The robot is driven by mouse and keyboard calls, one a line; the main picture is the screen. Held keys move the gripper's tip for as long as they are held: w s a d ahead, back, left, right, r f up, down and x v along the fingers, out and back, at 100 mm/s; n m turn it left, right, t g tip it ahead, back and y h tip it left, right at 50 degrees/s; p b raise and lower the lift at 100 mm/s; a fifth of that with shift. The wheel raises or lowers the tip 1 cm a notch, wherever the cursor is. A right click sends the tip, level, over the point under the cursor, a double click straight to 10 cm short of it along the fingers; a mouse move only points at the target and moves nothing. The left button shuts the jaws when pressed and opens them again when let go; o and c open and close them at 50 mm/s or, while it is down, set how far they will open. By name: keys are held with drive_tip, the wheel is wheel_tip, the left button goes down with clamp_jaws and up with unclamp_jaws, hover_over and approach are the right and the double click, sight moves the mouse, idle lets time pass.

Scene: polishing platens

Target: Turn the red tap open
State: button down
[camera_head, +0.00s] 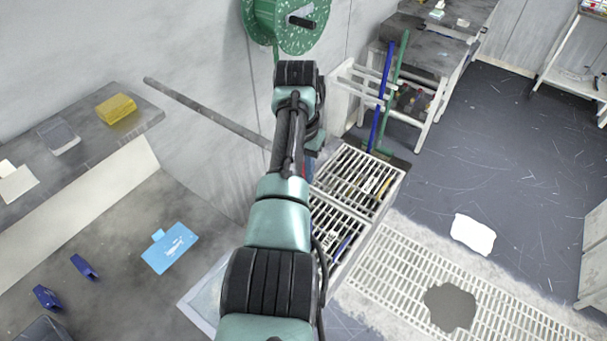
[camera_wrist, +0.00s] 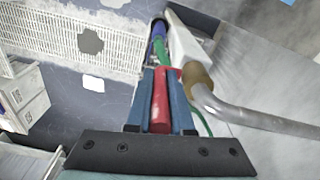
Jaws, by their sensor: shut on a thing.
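The red tap handle (camera_wrist: 160,100) shows in the wrist view as a red bar lying lengthwise between the two blue fingers of my gripper (camera_wrist: 160,76). My gripper is shut on it, one finger on each side. A brass fitting (camera_wrist: 198,76) and a bent grey metal pipe (camera_wrist: 255,118) are just to the right of the fingers. In the head view my arm covers the tap and most of my gripper. A long grey pipe (camera_head: 205,112) runs along the wall toward that hidden spot. How far the tap is turned cannot be told.
A slatted rack (camera_head: 350,180) stands right of my arm, with blue and green poles (camera_head: 398,65) behind it. A green hose reel (camera_head: 262,20) hangs above. A grey shelf (camera_head: 85,135) with a yellow block is left. The floor (camera_head: 520,140) at right is mostly open.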

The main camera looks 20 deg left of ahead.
drive_tip(key=shift+w+g+b, duration=0.15)
drive_tip(key=shift+g+b, duration=0.35)
drive_tip(key=shift+b, duration=0.05)
drive_tip(key=shift+f, duration=0.1)
drive_tip(key=c, duration=0.8)
unclamp_jaws()
wheel_tip(320, 180, up, 13)
drive_tip(key=b, duration=0.3)
drive_tip(key=shift+d, duration=0.15)
drive_tip(key=shift+w, duration=0.15)
